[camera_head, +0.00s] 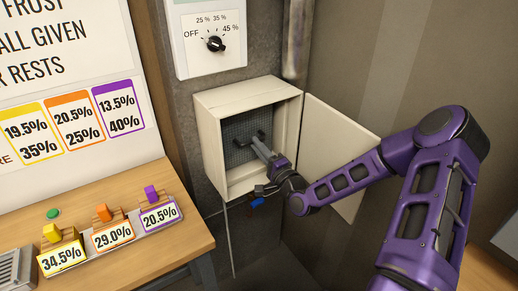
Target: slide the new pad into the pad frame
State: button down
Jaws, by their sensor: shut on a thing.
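A cream metal box (212,148) is open on the wall, and it looks like the pad frame. Inside it is a dark grey, mesh-like pad (237,129) with black handle-like parts (262,135) on its face. My gripper (256,143) reaches into the box from the lower right, with its fingers at these black parts. It looks shut on the pad's handle, though the fingers partly hide the contact. The pad appears upright near the back of the box. I cannot tell whether it is fully seated.
The box door (335,145) stands open to the right, behind my arm. A dial panel (212,42) is above. A pipe (294,40) runs above the box.

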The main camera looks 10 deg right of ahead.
jog(key=shift+w+a, duration=0.15)
jog(key=shift+w, duration=0.1)
jog(key=c, duration=0.8)
grip_release()
jog(key=shift+o, duration=0.2)
jog(key=shift+s, duration=0.1)
jog(key=v, duration=1.1)
jog(key=shift+s+d, duration=0.25)
jog(key=shift+s, duration=0.05)
jog(key=shift+f, duration=0.1)
